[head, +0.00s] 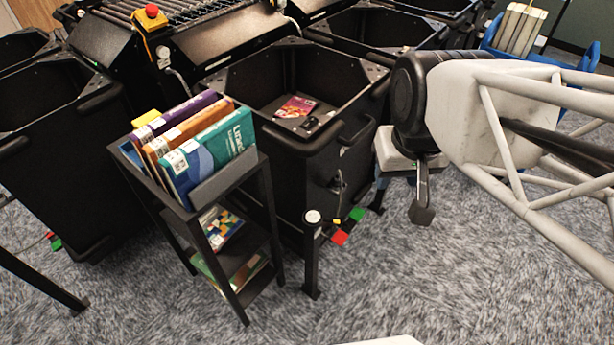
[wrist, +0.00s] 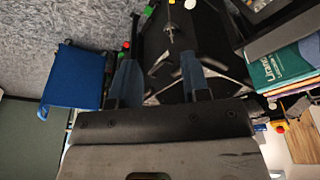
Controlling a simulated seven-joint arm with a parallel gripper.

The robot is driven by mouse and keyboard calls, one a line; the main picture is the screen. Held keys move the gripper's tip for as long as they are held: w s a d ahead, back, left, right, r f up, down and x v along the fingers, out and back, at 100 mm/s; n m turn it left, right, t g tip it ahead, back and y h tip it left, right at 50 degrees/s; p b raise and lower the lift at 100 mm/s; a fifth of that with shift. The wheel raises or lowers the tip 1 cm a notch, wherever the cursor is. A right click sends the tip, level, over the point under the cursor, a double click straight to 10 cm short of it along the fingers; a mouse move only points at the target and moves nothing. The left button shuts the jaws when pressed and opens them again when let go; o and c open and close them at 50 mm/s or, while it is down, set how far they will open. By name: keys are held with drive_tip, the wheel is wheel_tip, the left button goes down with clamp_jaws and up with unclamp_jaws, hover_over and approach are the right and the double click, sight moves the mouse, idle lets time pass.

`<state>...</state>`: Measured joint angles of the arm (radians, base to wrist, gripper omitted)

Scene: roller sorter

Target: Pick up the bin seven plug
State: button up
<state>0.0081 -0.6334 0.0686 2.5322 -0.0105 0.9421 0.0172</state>
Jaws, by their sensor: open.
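A small dark plug (head: 337,183) sits on the front face of the central black bin (head: 312,177), low near its right corner. A dark fitting (wrist: 168,30) on a black surface in the wrist view may be the same plug, but I cannot tell for sure. My gripper (head: 422,195) hangs to the right of the bin, apart from the plug; one dark finger shows clearly. In the wrist view my gripper (wrist: 160,62) has its two fingers spread, with nothing held between them. No bin number is readable.
A black book rack (head: 228,176) stands left of the plug, holding several books. A short black post (head: 312,255) with a white top stands before the bin, near red (head: 340,237) and green (head: 356,214) tags. Carpet (head: 420,290) in front is clear. A blue cart (head: 560,62) stands behind right.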

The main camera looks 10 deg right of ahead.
drive_tip(key=o, duration=0.6)
drive_tip(key=shift+w, duration=0.1)
drive_tip(key=w+f+n+y, duration=0.1)
drive_tip(key=w+f+n, duration=0.25)
drive_tip(key=w, duration=0.45)
drive_tip(key=w+f+n+g+y, duration=0.1)
drive_tip(key=w+f+n, duration=0.2)
drive_tip(key=w+f, duration=0.35)
drive_tip(key=w+f+n+y, duration=0.1)
drive_tip(key=w+f+n, duration=0.2)
drive_tip(key=w, duration=0.6)
drive_tip(key=w+d+f+n, duration=0.1)
drive_tip(key=w+f+n, duration=0.1)
drive_tip(key=w+f, duration=0.2)
drive_tip(key=w+d+f+n+y, duration=0.1)
drive_tip(key=w+f, duration=0.3)
drive_tip(key=f, duration=0.7)
drive_tip(key=w+d+f+n, duration=0.1)
drive_tip(key=w+f+n, duration=0.2)
drive_tip(key=w+f, duration=0.2)
drive_tip(key=shift+d+f+n+g+y, duration=0.1)
drive_tip(key=shift+f+n+g+y, duration=0.1)
drive_tip(key=shift+f, duration=0.6)
drive_tip(key=shift+d+f+n+g+y, duration=0.1)
drive_tip(key=shift+f+g+y, duration=0.1)
drive_tip(key=shift+f, duration=0.55)
